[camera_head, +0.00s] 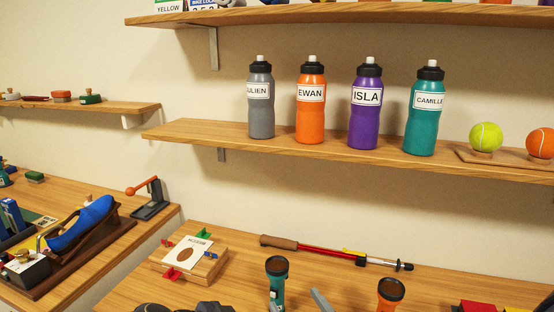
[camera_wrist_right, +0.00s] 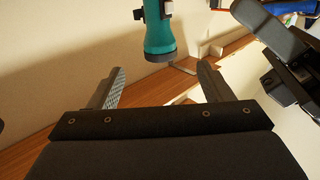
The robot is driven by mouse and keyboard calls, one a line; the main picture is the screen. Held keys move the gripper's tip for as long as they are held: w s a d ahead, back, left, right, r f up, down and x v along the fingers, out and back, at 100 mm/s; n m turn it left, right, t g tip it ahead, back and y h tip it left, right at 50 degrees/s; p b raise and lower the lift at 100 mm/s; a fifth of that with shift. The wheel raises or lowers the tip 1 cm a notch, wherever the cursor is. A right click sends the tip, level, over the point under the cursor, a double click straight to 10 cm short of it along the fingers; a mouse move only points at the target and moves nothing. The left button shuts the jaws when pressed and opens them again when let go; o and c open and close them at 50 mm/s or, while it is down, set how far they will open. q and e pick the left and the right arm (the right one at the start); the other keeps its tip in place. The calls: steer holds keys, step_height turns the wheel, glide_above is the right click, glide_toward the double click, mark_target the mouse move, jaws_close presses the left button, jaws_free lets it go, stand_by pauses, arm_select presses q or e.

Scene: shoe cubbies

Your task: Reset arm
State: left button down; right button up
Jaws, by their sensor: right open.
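My right gripper (camera_wrist_right: 161,70) is open and empty in the right wrist view, with its two fingers wide apart. A teal flashlight (camera_wrist_right: 157,30) shows beyond the fingertips, not between them. In the head view a grey finger-like tip (camera_head: 320,300), probably part of my right gripper, rises at the bottom edge, just right of the teal flashlight (camera_head: 276,275). An orange flashlight (camera_head: 390,292) stands to its right. My left gripper cannot be made out for certain.
A wooden block with a card (camera_head: 190,255) and a red trekking pole (camera_head: 325,250) lie on the table. A shelf (camera_head: 200,131) above holds several named bottles and two balls. A blue shoe (camera_head: 85,222) is at left. A dark shape (camera_head: 185,307) at the bottom edge is unclear.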

steer(key=s+d+r+m+g+h+p, duration=0.2)
steer(key=d+m+g+p, duration=0.1)
steer(key=d, duration=0.4)
arm_select(q)
steer(key=s+a+r+n+y+p, duration=0.2)
steer(key=s+a+r+n, duration=0.2)
steer(key=s, duration=0.5)
steer(key=s+a+r+n+y+p, duration=0.3)
steer(key=s+a+r+n, duration=0.2)
steer(key=s+a+n, duration=0.3)
steer(key=s+a, duration=0.1)
steer(key=a, duration=0.2)
steer(key=shift+s+r+g, duration=0.15)
steer(key=shift+r+g, duration=0.05)
steer(key=shift+g, duration=0.2)
arm_select(e)
steer(key=s+d+r+m+g, duration=0.1)
steer(key=s+d+g, duration=0.3)
steer(key=s, duration=0.5)
steer(key=s+d+r+m+g+h, duration=0.1)
steer(key=s+d+m+g, duration=0.1)
steer(key=s+d, duration=0.3)
steer(key=s+g, duration=0.1)
steer(key=s, duration=0.2)
steer(key=shift+s+d+r+g, duration=0.2)
steer(key=shift+s+r+g, duration=0.15)
steer(key=shift+r+g, duration=0.05)
